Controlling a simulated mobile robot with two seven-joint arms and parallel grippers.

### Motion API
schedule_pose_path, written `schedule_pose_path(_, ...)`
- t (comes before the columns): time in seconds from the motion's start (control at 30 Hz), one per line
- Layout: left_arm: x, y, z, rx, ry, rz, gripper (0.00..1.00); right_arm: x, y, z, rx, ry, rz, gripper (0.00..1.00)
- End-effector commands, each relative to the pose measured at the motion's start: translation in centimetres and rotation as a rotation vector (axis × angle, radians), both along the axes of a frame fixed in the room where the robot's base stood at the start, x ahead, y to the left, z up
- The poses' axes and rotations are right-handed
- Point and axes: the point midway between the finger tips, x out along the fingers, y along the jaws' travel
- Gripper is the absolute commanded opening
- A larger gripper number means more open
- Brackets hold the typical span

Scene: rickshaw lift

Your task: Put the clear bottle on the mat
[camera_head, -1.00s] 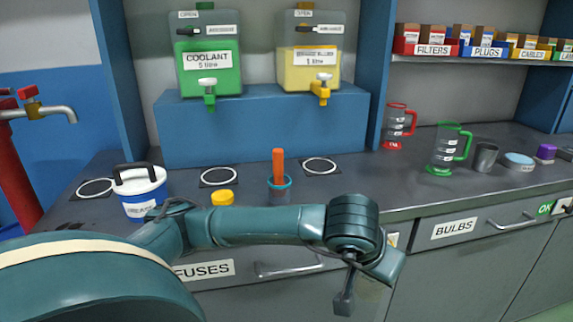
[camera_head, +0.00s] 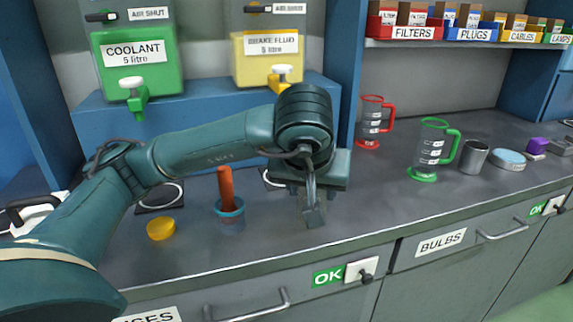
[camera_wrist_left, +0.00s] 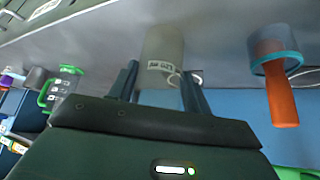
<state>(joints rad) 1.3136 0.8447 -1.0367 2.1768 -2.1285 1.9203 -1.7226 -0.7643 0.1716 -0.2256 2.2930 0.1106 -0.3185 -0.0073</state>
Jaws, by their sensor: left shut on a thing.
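My left gripper (camera_head: 312,212) is over the counter, to the right of the orange-handled pot, and covers part of a dark mat with a white ring (camera_head: 272,176). In the left wrist view the left gripper (camera_wrist_left: 162,85) is shut on a pale, greyish clear bottle (camera_wrist_left: 163,45) with a small white label. Another ringed mat (camera_head: 150,206) lies bare to the left. My right gripper is not in view.
A yellow cap (camera_head: 160,229) and a blue-rimmed pot with an orange handle (camera_head: 230,212) stand left of my gripper. A red jug (camera_head: 369,125), a green jug (camera_head: 430,150) and a metal cup (camera_head: 473,157) stand right. Counter between gripper and green jug is clear.

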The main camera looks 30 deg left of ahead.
Motion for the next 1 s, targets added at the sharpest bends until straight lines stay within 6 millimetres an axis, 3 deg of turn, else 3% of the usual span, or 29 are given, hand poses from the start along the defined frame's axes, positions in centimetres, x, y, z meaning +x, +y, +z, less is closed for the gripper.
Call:
schedule_pose_path(0.17, 1.9, 2.5, 0.1, 0.001, 0.001, 0.011, 0.26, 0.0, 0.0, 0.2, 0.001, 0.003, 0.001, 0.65)
schedule_pose_path(0.5, 7.5, 8.9, 0.1, -0.001, 0.001, 0.007, 0.26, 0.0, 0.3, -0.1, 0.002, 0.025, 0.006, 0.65)
schedule_pose_path(0.77, 9.2, 10.9, 0.1, 0.000, 0.000, 0.002, 0.26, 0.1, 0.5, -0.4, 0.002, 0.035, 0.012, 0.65)
schedule_pose_path(1.0, 11.8, 13.9, 0.1, -0.001, 0.000, 0.005, 0.26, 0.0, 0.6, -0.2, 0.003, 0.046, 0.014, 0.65)
